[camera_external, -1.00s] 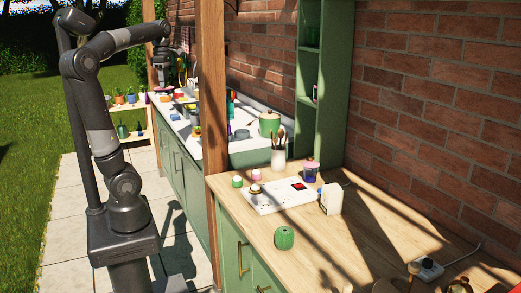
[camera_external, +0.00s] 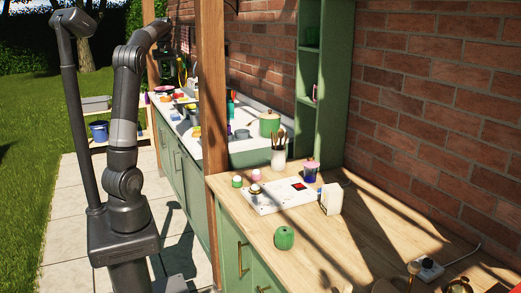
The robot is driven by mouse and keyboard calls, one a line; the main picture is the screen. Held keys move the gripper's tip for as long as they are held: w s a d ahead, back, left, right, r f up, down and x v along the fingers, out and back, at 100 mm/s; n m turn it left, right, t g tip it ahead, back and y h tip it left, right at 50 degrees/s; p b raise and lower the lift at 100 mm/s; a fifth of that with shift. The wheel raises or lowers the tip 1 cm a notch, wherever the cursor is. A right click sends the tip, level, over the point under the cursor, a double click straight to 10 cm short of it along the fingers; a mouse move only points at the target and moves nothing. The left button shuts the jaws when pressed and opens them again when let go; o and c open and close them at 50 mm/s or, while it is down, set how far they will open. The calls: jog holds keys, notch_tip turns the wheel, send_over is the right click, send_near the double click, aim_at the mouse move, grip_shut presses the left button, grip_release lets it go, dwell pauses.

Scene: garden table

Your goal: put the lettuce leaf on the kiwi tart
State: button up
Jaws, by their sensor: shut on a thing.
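The far end of my arm is raised beside the wooden post, above the far counter (camera_external: 221,151). My gripper and its fingertips are not visible, so what they hold cannot be seen. Several small colourful items sit at the far end of that counter. They are too small to identify, and I cannot pick out the lettuce leaf or the kiwi tart among them.
A green pot (camera_external: 269,122) stands on the far counter. The near wooden counter holds a white board (camera_external: 277,194), a utensil jar (camera_external: 278,158) and a green round object (camera_external: 284,237). A wooden post (camera_external: 213,95) partly blocks the view. A blue bucket (camera_external: 98,130) sits on the low shelf.

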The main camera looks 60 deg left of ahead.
aim_at(168, 73)
jog(key=w+a+f+m, duration=0.2)
jog(key=w+a+f, duration=0.9)
jog(key=w+a, duration=0.1)
jog(key=shift+n, duration=0.9)
jog(key=w+a+f, duration=0.2)
jog(key=f, duration=0.5)
jog(key=w+a+f, duration=0.2)
jog(key=f, duration=0.4)
jog(key=w+a+f, duration=0.2)
jog(key=f, duration=0.5)
jog(key=shift+a+f, duration=0.2)
jog(key=shift+f, duration=0.1)
jog(key=shift+f, duration=0.2)
jog(key=o, duration=0.9)
jog(key=shift+w, duration=0.1)
jog(key=shift+r, duration=0.1)
